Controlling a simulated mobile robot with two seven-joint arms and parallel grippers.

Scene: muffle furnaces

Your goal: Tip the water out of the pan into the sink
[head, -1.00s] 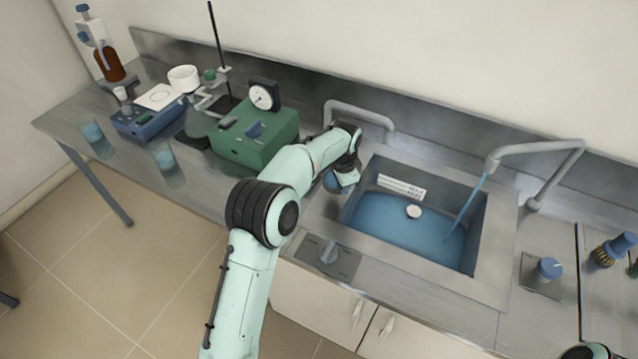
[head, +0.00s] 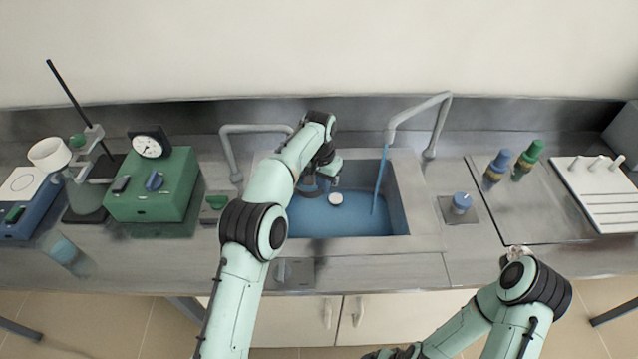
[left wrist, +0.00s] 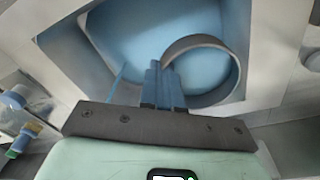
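The sink (head: 398,200) holds blue water, and a thin blue stream (head: 380,182) falls from the tap (head: 420,112) into its right side. My left gripper (head: 326,180) is over the left part of the basin. In the left wrist view its fingers (left wrist: 165,86) are together at the edge of the round grey pan (left wrist: 237,72) and appear to grip its rim. The pan's inside looks blue; I cannot tell how much water it holds or how far it tilts. In the head view the pan (head: 310,190) is mostly hidden by my left wrist.
A second grey pipe (head: 228,150) stands left of the sink, near a green box (head: 150,195) with a dial gauge. A blue knob (head: 461,202) is right of the sink. Two bottles (head: 497,167) and a white rack (head: 600,200) stand farther right.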

